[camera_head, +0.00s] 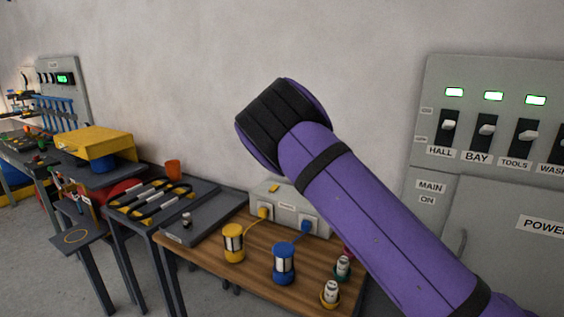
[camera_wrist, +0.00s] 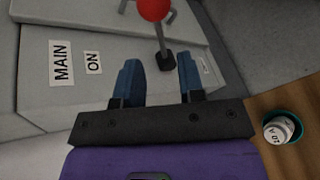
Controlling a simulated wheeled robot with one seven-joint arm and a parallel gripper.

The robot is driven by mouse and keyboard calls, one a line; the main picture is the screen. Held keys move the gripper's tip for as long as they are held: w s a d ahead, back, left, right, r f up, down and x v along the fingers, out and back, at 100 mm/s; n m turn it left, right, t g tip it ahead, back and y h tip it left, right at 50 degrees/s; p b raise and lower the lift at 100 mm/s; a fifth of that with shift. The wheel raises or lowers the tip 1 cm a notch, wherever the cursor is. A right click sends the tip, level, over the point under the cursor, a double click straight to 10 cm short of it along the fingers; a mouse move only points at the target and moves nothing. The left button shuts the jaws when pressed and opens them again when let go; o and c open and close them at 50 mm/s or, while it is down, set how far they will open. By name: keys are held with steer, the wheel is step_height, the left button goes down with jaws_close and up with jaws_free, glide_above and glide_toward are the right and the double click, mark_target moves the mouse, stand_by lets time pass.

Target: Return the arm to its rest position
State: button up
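My purple arm (camera_head: 355,205) reaches up from the lower right of the head view, and its dark-banded joint (camera_head: 277,115) is raised in front of the wall. My gripper is not visible in the head view. In the wrist view my gripper (camera_wrist: 157,60) has its two blue fingers apart, with a clear gap between them. A lever with a red knob (camera_wrist: 154,8) and a dark base (camera_wrist: 165,61) stands beyond the fingertips, on a grey panel labelled MAIN and ON. I cannot tell whether a fingertip touches the lever.
The grey switch panel (camera_head: 483,155) is on the right wall, its three green lights lit. A wooden table (camera_head: 210,270) below holds a yellow spool (camera_head: 233,243), a blue spool (camera_head: 284,264), a grey box (camera_head: 290,208) and small white-topped items. More benches stand at left.

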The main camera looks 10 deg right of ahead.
steer(key=s+a+r+t+y, duration=0.1)
steer(key=s+r+t+y, duration=0.2)
steer(key=s+r, duration=0.5)
steer(key=s+a+r+m+t+y, duration=0.1)
steer(key=s+r+t+y, duration=0.3)
steer(key=s+r, duration=0.5)
steer(key=s+a+r+m+t+y, duration=0.1)
steer(key=s+a+r+t+y, duration=0.2)
steer(key=s+r, duration=0.5)
steer(key=shift+s+a+r+t+y, duration=0.25)
steer(key=shift+s+y, duration=0.65)
steer(key=shift+s, duration=2.3)
steer(key=shift+d, duration=0.1)
